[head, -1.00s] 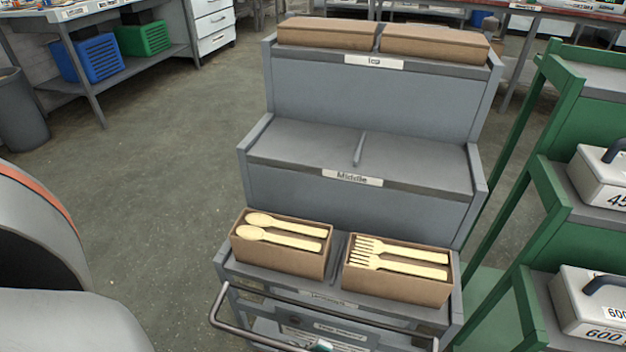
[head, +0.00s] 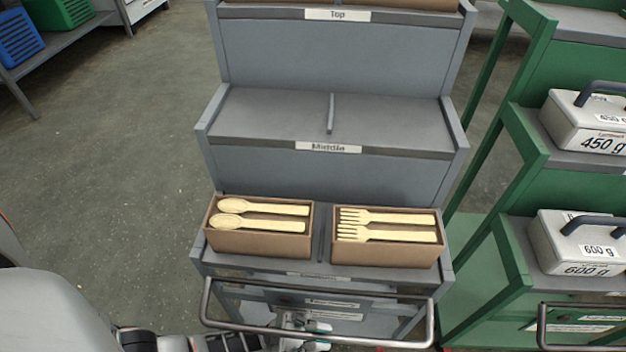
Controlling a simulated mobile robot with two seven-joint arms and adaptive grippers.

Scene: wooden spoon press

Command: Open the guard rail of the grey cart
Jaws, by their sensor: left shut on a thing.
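The grey cart (head: 310,172) stands in the middle of the head view, with three stepped shelves. Its guard rail (head: 380,342), a grey metal tube with rounded corners, runs across the front just below the bottom shelf's edge. My right gripper is not in view.
On the bottom shelf are a box of wooden spoons (head: 258,243) and a box of wooden forks (head: 385,252). The middle shelf is empty. A green cart (head: 520,270) with labelled weights stands close on the right. Open floor (head: 120,180) lies to the left.

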